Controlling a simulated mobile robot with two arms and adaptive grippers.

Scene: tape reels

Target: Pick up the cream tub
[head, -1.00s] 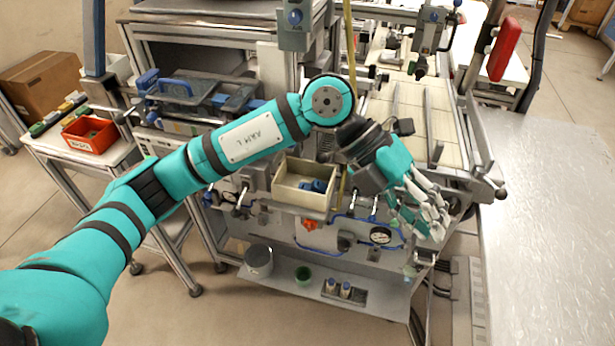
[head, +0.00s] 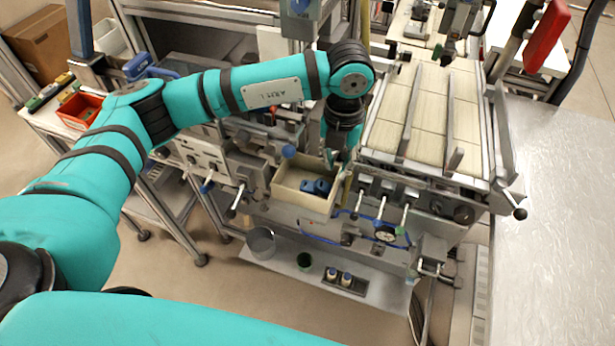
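The cream tub (head: 300,202) is an open rectangular box near the middle of the head view. It sits upright on the workstation, with blue parts inside. My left gripper (head: 336,162) points down at the tub's back right corner and overlaps its rim in the picture. Its fingers are small and partly hidden there, so I cannot tell whether they are open or touch the tub. My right gripper is not in view.
Levers and a gauge (head: 386,232) are right of the tub. A red bin (head: 80,110) stands at left. The metal table (head: 555,220) at right is bare.

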